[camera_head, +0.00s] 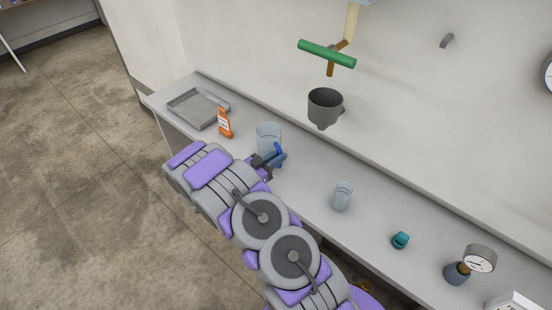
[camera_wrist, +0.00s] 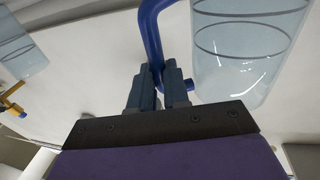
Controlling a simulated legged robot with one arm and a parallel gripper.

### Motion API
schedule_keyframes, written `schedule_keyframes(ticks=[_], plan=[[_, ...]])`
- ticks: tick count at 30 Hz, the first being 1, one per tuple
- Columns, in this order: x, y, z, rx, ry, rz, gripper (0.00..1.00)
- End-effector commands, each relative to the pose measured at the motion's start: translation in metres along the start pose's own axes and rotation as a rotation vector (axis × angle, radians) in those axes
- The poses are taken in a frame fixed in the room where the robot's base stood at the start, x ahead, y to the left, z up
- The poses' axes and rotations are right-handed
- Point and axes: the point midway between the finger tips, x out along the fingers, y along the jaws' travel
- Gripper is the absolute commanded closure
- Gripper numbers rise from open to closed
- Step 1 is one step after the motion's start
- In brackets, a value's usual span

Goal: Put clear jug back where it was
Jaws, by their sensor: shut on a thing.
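The clear jug (camera_head: 268,134) is a see-through cylinder with a blue handle, at the left part of the grey counter. My gripper (camera_head: 268,163) is at its near right side, shut on the blue handle. In the wrist view the fingers (camera_wrist: 166,82) close around the lower part of the blue handle (camera_wrist: 150,28), with the clear jug (camera_wrist: 248,50) to the right, marked by dark rings. The jug looks about upright. I cannot tell whether its base touches the counter.
A dark grey cup-shaped holder (camera_head: 324,105) is on the wall behind. A clear beaker (camera_head: 342,197), a teal item (camera_head: 400,240) and a gauge (camera_head: 480,258) stand to the right, with free counter between.

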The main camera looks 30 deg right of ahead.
Motion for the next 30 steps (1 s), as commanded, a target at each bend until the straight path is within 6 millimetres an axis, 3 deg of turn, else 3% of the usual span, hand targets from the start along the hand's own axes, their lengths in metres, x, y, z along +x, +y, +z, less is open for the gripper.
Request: schedule_keyframes(ticks=[6,7,15,23,30], plan=[[-0.003,-0.001,0.000,0.001,0.003,-0.001,1.00],[-0.003,-0.001,0.000,0.000,0.003,-0.001,0.83],[-0.003,-0.001,-0.001,0.001,0.004,-0.001,0.59],[-0.003,-0.001,0.000,0.002,0.003,-0.001,0.59],[-0.027,-0.002,-0.001,0.001,0.005,-0.005,0.59]])
